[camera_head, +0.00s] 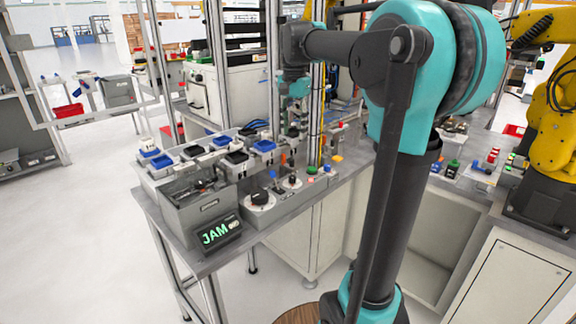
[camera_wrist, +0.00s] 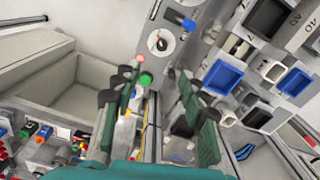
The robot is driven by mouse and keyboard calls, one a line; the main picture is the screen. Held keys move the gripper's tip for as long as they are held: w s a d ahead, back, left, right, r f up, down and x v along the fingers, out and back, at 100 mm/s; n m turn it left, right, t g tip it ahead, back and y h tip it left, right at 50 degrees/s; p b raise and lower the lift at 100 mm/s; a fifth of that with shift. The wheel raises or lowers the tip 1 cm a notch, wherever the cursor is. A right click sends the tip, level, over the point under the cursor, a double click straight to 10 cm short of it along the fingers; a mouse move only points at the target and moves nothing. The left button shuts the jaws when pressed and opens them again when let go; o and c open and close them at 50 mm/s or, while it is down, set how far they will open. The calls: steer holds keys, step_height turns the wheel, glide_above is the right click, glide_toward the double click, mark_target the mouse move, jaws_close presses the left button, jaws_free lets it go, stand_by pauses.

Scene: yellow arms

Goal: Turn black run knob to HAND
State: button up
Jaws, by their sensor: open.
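Two black knobs on round white plates sit on the grey control panel at the bench's front edge: a larger knob (camera_head: 259,198) nearer the display and a smaller knob (camera_head: 292,180) to its right. I cannot tell which is the run knob, and the lettering is too small to read. In the wrist view one black knob on a white plate (camera_wrist: 161,42) shows beyond the fingertips. My gripper (camera_wrist: 158,88) is open and empty, its dark green fingers apart, with the panel beyond them. In the head view my gripper (camera_head: 292,128) hangs above the panel, partly hidden.
A green button (camera_wrist: 146,78), a red button (camera_wrist: 139,59) and a blue handle (camera_wrist: 188,24) are near the knob. A display (camera_head: 219,232) reads JAM. Bins with blue and black parts (camera_wrist: 224,78) stand beside the panel. A yellow robot arm (camera_head: 556,130) stands at right.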

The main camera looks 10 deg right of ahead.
glide_toward(292, 177)
step_height(292, 177, down, 9)
steer(key=shift+w+d+r, duration=0.1)
steer(key=shift+r, duration=0.1)
stand_by(0.4)
steer(key=shift+c, duration=0.6)
jaws_close()
